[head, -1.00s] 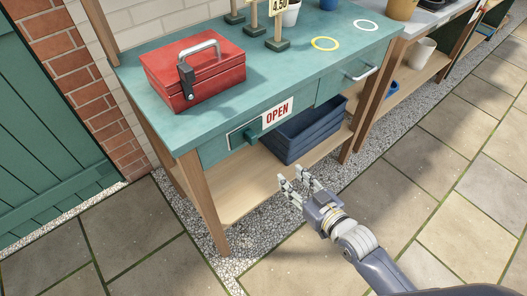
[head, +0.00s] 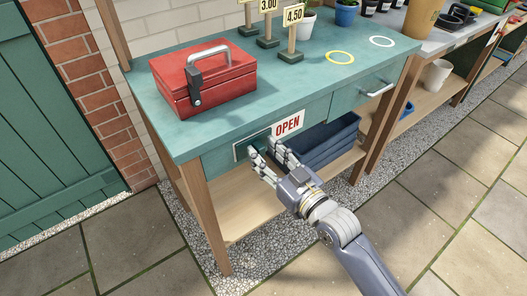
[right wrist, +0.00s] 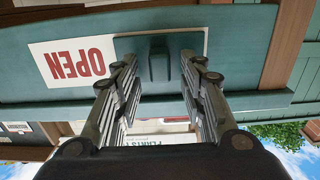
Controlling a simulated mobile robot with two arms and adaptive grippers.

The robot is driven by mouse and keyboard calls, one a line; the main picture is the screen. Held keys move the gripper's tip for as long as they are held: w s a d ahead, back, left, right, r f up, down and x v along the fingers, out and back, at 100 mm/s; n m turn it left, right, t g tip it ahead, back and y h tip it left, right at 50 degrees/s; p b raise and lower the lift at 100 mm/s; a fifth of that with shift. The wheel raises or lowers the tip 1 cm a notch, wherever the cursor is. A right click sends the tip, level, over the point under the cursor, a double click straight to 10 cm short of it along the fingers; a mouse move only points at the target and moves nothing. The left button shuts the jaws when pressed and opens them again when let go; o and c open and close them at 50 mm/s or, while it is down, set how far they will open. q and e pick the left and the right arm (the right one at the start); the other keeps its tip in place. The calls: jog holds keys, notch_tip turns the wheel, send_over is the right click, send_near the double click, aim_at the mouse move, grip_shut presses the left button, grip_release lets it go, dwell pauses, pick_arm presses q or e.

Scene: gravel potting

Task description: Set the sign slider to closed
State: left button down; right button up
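The sign slider is a pale plate on the green front of the bench, with a red OPEN (head: 289,124) showing at its right part. Its dark green knob (head: 259,142) is at the left and partly hidden by my fingers. In the right wrist view the knob (right wrist: 158,64) stands between my two fingertips, and OPEN (right wrist: 73,63) reads upside down. My right gripper (head: 265,149) is open around the knob, with a gap visible on both sides of it. My left gripper is not in view.
A red toolbox (head: 203,78) stands on the bench top (head: 298,74) above the slider. A drawer with a metal handle (head: 380,90) is to the right. A blue crate (head: 328,147) sits on the shelf below. Price signs stand behind.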

jog(key=shift+w+a, duration=0.4)
jog(key=shift+w, duration=0.05)
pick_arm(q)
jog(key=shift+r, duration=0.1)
